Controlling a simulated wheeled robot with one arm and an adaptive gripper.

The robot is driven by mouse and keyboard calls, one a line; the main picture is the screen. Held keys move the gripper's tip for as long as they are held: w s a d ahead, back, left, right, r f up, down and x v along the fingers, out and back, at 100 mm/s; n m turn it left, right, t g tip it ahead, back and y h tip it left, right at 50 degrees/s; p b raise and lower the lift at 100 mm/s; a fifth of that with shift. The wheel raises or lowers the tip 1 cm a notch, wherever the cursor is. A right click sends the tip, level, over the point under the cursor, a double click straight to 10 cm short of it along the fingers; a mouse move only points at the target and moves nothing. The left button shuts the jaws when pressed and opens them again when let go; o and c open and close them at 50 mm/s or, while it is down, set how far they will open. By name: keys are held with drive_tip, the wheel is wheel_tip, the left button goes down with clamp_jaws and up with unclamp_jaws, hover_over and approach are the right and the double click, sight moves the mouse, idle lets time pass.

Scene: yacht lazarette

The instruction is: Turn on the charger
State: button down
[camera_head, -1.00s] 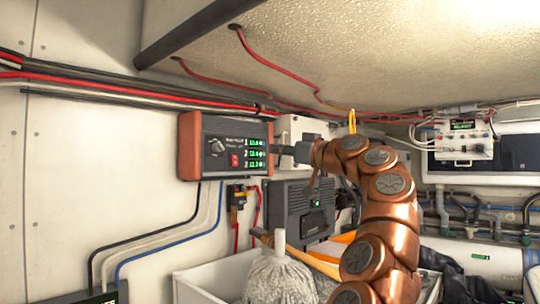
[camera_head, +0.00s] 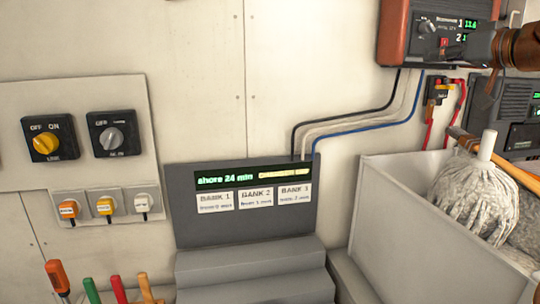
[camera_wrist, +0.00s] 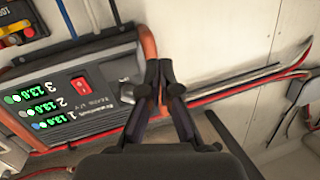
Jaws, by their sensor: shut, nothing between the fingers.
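The charger (camera_head: 398,34) is a dark wall box with orange-brown ends, at the top right of the head view and partly cut off. In the wrist view the charger (camera_wrist: 97,113) appears turned, with a red rocker switch (camera_wrist: 84,83), three green readouts and a rotary knob (camera_wrist: 129,92). The knob (camera_head: 427,27) and red switch (camera_head: 444,41) also show in the head view. My gripper (camera_wrist: 159,66) is shut and empty, its fingertips beside the knob near the charger's end. In the head view, my gripper (camera_head: 478,47) partly covers the charger's face.
A grey display panel (camera_head: 184,222) reading "shore 24 min" stands at the centre. Two rotary switches, yellow (camera_head: 46,144) and grey (camera_head: 111,139), are on the left wall. A white bin (camera_head: 385,210) with a mop (camera_head: 480,205) stands at right. Cables run below the charger.

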drive_tip(key=s+a+f+g+y, duration=0.1)
drive_tip(key=a+f+g, duration=0.2)
drive_tip(key=a+f, duration=0.4)
drive_tip(key=s+a+f+g, duration=0.2)
drive_tip(key=a+f, duration=0.2)
drive_tip(key=a, duration=0.5)
drive_tip(key=s+a+f+g+h, duration=0.1)
drive_tip(key=s+a+f+g, duration=0.15)
drive_tip(key=f, duration=0.35)
drive_tip(key=s+a+f+g, duration=0.2)
drive_tip(key=s+a+f, duration=0.2)
drive_tip(key=f, duration=0.2)
drive_tip(key=s+d+f+m+g+h, duration=0.1)
drive_tip(key=s+d+f+g+h, duration=0.1)
drive_tip(key=s+f, duration=1.2)
drive_tip(key=s+d+f+m+g+h, duration=0.2)
drive_tip(key=s+f+g+h, duration=0.2)
drive_tip(key=s+f, duration=1)
drive_tip(key=shift+s+d+f+g+h, duration=0.15)
drive_tip(key=shift+s+d+g+h, duration=0.2)
drive_tip(key=shift+s+g, duration=0.65)
